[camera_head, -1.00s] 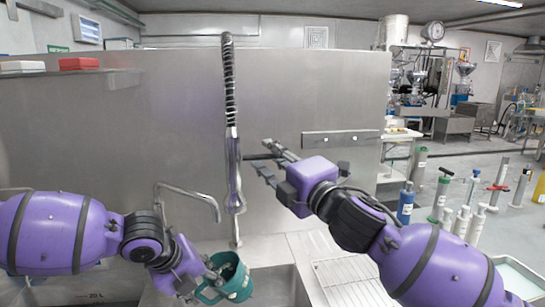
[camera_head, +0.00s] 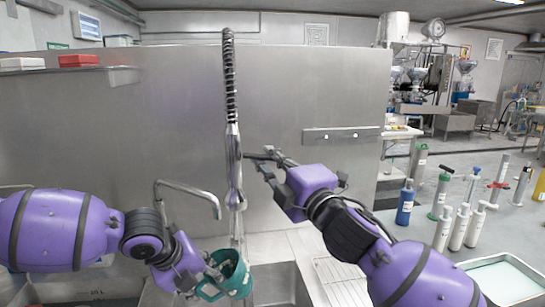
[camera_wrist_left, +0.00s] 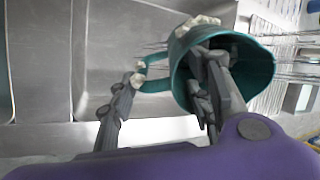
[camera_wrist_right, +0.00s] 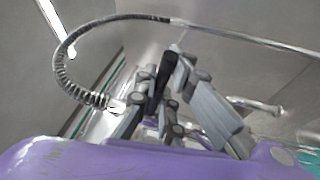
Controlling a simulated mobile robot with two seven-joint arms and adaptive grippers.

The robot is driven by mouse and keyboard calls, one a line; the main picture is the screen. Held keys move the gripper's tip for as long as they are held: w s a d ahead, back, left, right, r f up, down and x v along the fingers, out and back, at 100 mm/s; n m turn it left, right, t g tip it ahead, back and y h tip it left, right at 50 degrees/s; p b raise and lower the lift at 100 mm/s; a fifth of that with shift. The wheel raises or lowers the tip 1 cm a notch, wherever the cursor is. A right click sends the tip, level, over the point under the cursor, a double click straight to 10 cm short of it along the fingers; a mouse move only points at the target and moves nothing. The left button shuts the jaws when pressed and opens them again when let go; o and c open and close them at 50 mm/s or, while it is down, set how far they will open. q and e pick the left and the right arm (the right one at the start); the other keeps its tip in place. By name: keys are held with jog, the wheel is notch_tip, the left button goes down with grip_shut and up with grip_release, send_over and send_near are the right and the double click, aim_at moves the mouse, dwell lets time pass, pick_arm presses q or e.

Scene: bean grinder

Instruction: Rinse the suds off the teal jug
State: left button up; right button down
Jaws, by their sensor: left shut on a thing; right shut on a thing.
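The teal jug (camera_head: 237,275) is tilted in my left gripper (camera_head: 212,277), mouth toward the gripper, below the spray tap (camera_head: 233,165). In the left wrist view one finger reaches into the jug (camera_wrist_left: 262,62) and the other is by its handle. My right gripper (camera_head: 262,166) is shut on the tap's dark lever (camera_wrist_right: 161,82). Thin streaks, apparently water, run down from the spray head near the jug.
A sink basin (camera_head: 280,285) lies below, with a ribbed drainboard (camera_head: 340,282) to its right. A second, bent spout (camera_head: 188,190) stands left of the spray tap. Several bottles and a white tray (camera_head: 505,278) stand at the right.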

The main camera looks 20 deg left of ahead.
jog(key=shift+r, duration=0.15)
jog(key=c, duration=1.8)
grip_release()
jog(key=shift+c, duration=0.2)
jog(key=v, duration=1.2)
